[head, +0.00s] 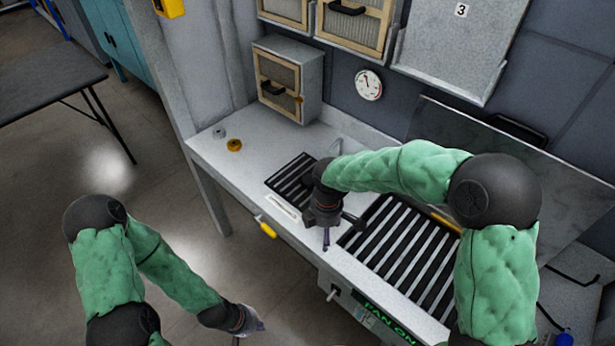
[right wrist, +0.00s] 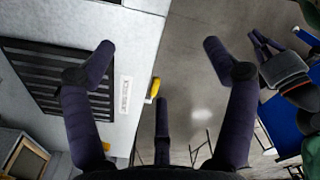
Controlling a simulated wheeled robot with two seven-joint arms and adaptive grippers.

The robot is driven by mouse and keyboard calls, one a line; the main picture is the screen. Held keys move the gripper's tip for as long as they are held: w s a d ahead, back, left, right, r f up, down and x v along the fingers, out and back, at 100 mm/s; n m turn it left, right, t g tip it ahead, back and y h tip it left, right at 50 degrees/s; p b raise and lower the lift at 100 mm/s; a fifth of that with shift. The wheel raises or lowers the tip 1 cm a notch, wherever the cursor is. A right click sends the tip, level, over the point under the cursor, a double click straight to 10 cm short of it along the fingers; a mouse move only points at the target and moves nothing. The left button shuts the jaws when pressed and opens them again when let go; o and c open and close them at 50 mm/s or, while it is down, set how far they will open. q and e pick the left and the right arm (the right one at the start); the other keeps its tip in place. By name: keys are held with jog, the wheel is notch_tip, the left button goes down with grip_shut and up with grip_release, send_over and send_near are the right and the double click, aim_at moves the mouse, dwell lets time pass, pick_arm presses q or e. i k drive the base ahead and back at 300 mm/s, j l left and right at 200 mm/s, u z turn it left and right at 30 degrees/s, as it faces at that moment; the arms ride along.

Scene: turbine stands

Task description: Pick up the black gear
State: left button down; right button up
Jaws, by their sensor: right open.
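I cannot make out a black gear in either view; my right arm hides part of the bench. A gold gear-like part (head: 234,145) and a small grey part (head: 219,133) sit at the bench's left end. My right gripper (head: 335,232) is over the bench's front edge, between the small dark grille and the larger slatted one. In the right wrist view its fingers (right wrist: 160,62) are spread wide with nothing between them. My left gripper (head: 252,325) hangs low over the floor, away from the bench; its fingers are too small to read.
The grey bench (head: 215,160) carries a small dark grille (head: 291,178) and a large slatted grille (head: 400,258). A yellow handle (head: 266,227) juts from the front edge. A cabinet (head: 290,80) stands at the back left.

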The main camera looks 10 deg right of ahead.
aim_at(306, 182)
jog(key=i, duration=0.9)
